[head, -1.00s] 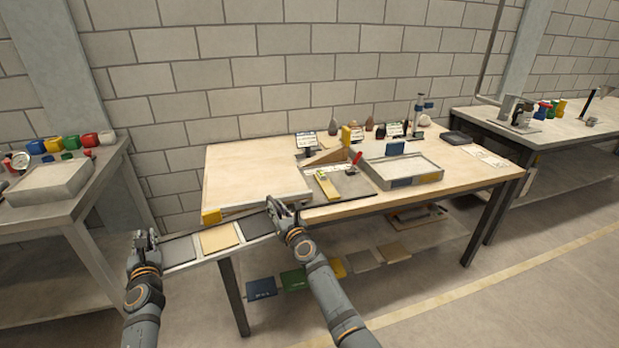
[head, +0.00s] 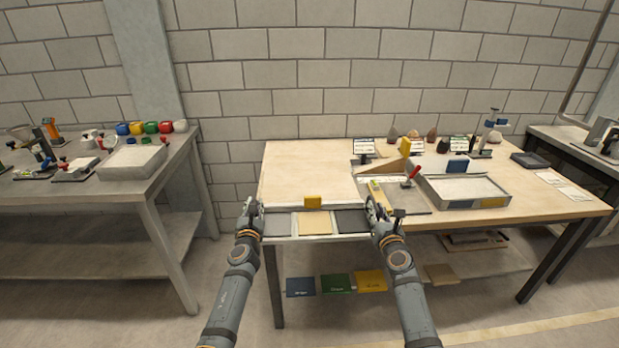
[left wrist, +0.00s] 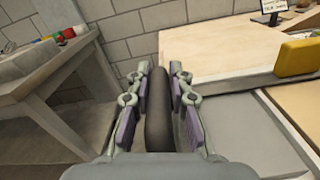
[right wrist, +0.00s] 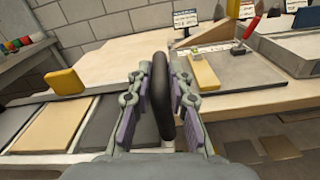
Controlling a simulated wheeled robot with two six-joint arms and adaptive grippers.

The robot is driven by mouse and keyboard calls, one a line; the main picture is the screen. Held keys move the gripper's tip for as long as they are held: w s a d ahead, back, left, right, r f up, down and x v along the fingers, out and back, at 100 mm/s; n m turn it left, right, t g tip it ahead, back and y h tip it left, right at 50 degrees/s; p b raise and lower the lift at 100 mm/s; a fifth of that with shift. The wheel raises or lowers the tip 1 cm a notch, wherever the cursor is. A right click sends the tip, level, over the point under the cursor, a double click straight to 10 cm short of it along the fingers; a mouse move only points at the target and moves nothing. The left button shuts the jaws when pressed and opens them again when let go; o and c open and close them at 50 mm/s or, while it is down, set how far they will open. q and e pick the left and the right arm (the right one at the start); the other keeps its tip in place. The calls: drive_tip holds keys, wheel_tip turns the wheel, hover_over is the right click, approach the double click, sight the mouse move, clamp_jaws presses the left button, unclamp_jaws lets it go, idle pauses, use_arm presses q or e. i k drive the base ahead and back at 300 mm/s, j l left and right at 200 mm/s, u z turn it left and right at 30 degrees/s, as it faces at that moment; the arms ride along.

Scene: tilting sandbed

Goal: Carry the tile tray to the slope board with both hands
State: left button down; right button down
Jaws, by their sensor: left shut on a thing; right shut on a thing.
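The tile tray (head: 289,237) is a long shallow tray with a light grey, a tan and a dark grey tile side by side and a yellow block (head: 312,201) at its far edge. My left gripper (head: 251,210) is shut on its left end, and my right gripper (head: 377,208) is shut on its right end. Each wrist view shows a dark handle between the fingers. The tray hangs about level at the table's front edge. A broad pale board (head: 305,172) lies on the table's left part, just beyond the tray; it looks like the slope board, but its tilt is unclear.
Right of the pale board are a grey panel (head: 422,208) with a yellow level (head: 377,192) and red-handled tool, a wooden wedge (head: 382,163) and a sand-filled tray (head: 465,188). A second table (head: 150,188) stands left. Coloured tiles lie on the low shelf.

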sight(308, 184)
drive_tip(key=i+j, duration=0.1)
drive_tip(key=i, duration=0.85)
